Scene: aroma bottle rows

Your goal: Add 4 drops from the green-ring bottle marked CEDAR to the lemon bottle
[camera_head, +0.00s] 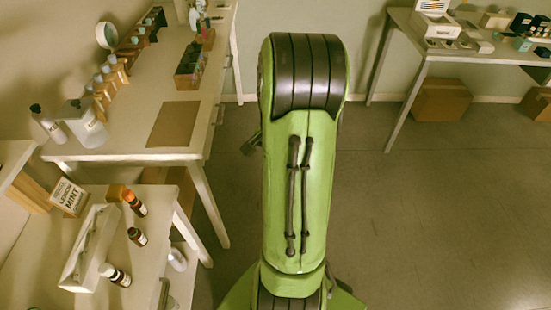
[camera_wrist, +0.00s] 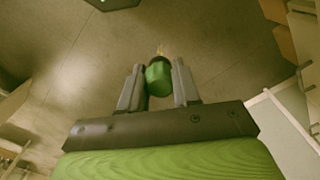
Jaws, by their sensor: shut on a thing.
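My gripper (camera_wrist: 158,66) is shut on a small green rounded object (camera_wrist: 158,80) in the wrist view. This object has a dark band and a thin pale tip at its far end, and no marking on it can be read. It is held over the floor, away from any table. In the head view my arm hides the held object. On the low table at the lower left stand an orange-capped dark bottle (camera_head: 134,203), a dark bottle (camera_head: 137,237) and a white-capped dark bottle (camera_head: 115,274). I cannot tell which is lemon or CEDAR.
A card reading LEMON and MINT (camera_head: 68,197) stands by a long white box (camera_head: 88,250) on the low table. The desk behind (camera_head: 130,153) holds bottle rows, a brown mat (camera_head: 175,124) and a bottle rack (camera_head: 190,70). Another table (camera_head: 400,15) stands far right. The floor between is clear.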

